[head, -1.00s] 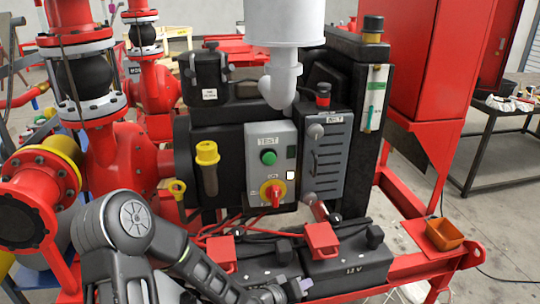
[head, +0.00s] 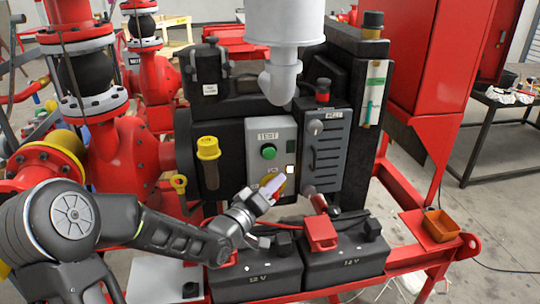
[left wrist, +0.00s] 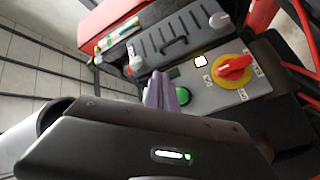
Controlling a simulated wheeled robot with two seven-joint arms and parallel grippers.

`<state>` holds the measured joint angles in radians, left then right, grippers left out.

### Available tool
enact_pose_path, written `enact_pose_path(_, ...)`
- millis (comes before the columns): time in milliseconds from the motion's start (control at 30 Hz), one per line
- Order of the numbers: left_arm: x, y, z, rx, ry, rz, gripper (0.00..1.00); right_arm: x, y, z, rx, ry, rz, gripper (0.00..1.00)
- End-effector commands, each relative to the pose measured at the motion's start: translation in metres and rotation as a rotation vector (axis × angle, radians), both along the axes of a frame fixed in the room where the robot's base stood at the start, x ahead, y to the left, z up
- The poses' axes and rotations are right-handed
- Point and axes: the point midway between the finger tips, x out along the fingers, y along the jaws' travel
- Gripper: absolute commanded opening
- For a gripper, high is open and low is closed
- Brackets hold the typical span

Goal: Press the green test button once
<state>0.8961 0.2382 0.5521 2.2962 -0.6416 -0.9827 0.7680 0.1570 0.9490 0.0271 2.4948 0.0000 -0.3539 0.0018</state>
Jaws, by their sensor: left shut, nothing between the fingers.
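The green test button (head: 269,152) sits on the grey control box (head: 283,135) under a TEST label. It also shows in the left wrist view (left wrist: 182,95), partly hidden behind my fingers. My left gripper (head: 278,183) is shut and empty, in front of the lower part of the box, below the button and apart from it as far as I can see. In the head view it hides most of the yellow and red rotary switch; the left wrist view shows this switch (left wrist: 233,68) whole, its red handle on a yellow disc. My right gripper is not in view.
A grey louvred panel (head: 327,150) stands to the right. Two black batteries (head: 345,262) with red terminal covers lie below. A yellow-capped pipe (head: 208,150) stands left of the box.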

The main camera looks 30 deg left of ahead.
Motion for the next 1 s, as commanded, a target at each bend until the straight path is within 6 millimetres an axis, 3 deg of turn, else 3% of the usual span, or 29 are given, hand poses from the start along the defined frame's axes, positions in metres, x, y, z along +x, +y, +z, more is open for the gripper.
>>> enact_pose_path(267,0.012,0.009,-0.001,0.0,0.0,0.0,0.0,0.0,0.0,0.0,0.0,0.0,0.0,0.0)
enact_pose_path(800,0.064,0.048,-0.001,0.0,0.001,0.001,0.0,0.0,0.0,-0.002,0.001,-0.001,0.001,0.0)
enact_pose_path(1000,0.07,0.052,-0.001,0.0,0.001,-0.001,0.0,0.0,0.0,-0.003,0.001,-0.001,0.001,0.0)
